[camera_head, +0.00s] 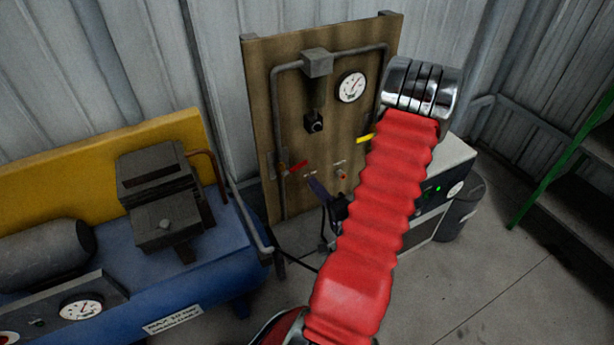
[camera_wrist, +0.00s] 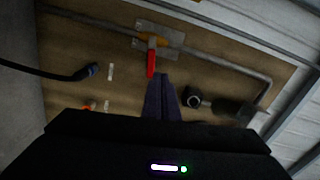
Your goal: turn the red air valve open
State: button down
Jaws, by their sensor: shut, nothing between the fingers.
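The red air valve lever (camera_head: 296,166) sits on the grey pipe at the left side of the wooden board and sticks out crosswise to the pipe. It also shows in the wrist view (camera_wrist: 151,62), its free end just beyond my fingertips. My gripper (camera_head: 313,183) is shut and empty, in front of the board, a little below and right of the lever in the head view. In the wrist view my dark fingers (camera_wrist: 160,80) point at the lever's free end. Whether they touch it I cannot tell.
The wooden board (camera_head: 320,110) also carries a gauge (camera_head: 351,87), a yellow lever (camera_head: 364,139) partly behind my arm, and a small red knob (camera_head: 341,174). A blue compressor (camera_head: 200,265) stands at left. A grey cabinet (camera_head: 455,158) and green-railed stairs (camera_head: 545,190) are at right.

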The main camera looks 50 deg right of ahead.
aim_at(298, 166)
jog(key=f+m+g, duration=0.1)
jog(key=m, duration=0.5)
jog(key=d+f+m+g, duration=0.1)
jog(key=f+m, duration=0.1)
jog(key=m, duration=0.4)
jog(key=s+f+m+g, duration=0.1)
jog(key=m, duration=0.5)
jog(key=shift+d+f+g, duration=0.15)
jog(key=shift+f+g, duration=0.1)
jog(key=shift+g, duration=0.15)
jog(key=shift+w, duration=0.1)
jog(key=w+d, duration=0.4)
jog(key=w, duration=0.4)
jog(key=shift+w+r, duration=0.15)
jog(key=shift+r, duration=0.2)
jog(key=shift+w+r, duration=0.1)
jog(key=shift+w, duration=0.05)
